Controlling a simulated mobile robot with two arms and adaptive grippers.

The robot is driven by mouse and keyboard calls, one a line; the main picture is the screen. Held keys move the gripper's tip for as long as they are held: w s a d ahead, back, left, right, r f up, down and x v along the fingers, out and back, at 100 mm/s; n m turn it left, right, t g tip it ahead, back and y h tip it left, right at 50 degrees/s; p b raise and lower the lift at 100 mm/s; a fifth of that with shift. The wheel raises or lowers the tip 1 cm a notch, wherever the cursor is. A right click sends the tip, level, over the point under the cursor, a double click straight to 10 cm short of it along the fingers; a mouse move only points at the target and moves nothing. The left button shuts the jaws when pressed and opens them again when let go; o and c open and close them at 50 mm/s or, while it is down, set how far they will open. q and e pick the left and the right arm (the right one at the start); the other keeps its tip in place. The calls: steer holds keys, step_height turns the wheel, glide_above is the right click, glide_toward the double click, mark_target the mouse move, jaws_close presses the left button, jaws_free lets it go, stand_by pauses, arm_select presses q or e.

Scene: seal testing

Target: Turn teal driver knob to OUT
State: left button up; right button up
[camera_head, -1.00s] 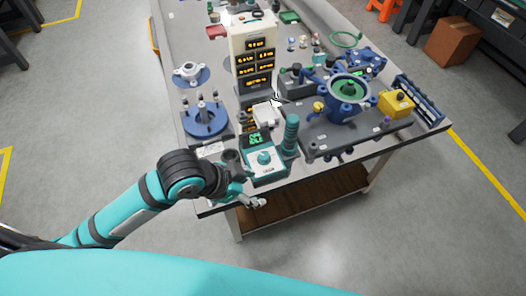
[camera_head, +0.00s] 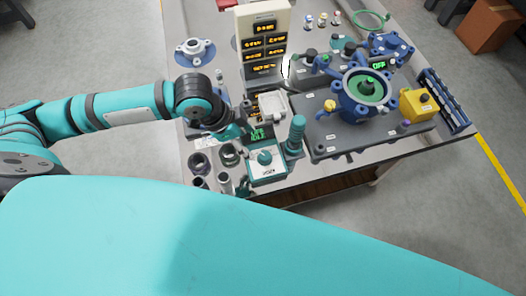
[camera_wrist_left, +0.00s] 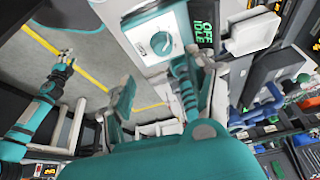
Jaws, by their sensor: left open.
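The teal driver unit (camera_head: 268,166) stands at the table's front edge, with a round teal knob (camera_head: 264,157) on its pale face. The knob (camera_wrist_left: 162,43) also shows in the left wrist view, with a white mark; I cannot read its setting. The green display (camera_wrist_left: 203,30) beside it reads OFF and IDLE. My left gripper (camera_head: 240,131) is just left of the driver's display in the head view, partly hidden by its own wrist. In the left wrist view its fingers (camera_wrist_left: 158,96) are apart and empty, with the knob beyond them. My right gripper (camera_wrist_left: 65,60) is small at the left there.
A ribbed teal handle (camera_head: 295,136) stands upright right of the driver. Dark cups (camera_head: 230,156) stand to its left. A white box (camera_head: 272,105) and a tall meter tower (camera_head: 262,45) are behind. A blue pump fixture (camera_head: 362,95) occupies the right.

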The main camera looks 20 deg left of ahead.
mark_target(265, 155)
arm_select(q)
steer(key=x, duration=0.7)
steer(key=shift+w+d+f, duration=0.1)
steer(key=shift+w+f, duration=0.2)
steer(key=shift+w, duration=0.05)
steer(key=shift+x, duration=1.2)
arm_select(e)
steer(key=w+t, duration=0.1)
steer(key=w, duration=0.5)
arm_select(q)
steer(key=shift+w+f, duration=0.1)
steer(key=shift+f, duration=0.2)
steer(key=shift+d+f, duration=0.2)
steer(key=c, duration=1.1)
steer(key=shift+r+p, duration=0.1)
steer(key=shift+p, duration=0.6)
steer(key=n+t+y+p, duration=0.1)
steer(key=n+p, duration=0.4)
steer(key=p, duration=0.2)
steer(key=shift+d+r, duration=0.1)
steer(key=shift+r, duration=0.05)
steer(key=shift+f+n+t+y+p, duration=0.2)
steer(key=shift+n+t+y+p, duration=0.4)
steer(key=shift+n+p, duration=0.8)
arm_select(e)
step_height(265, 155, up, 11)
steer(key=s, duration=0.2)
steer(key=shift+a, duration=0.15)
steer(key=shift+r, duration=0.1)
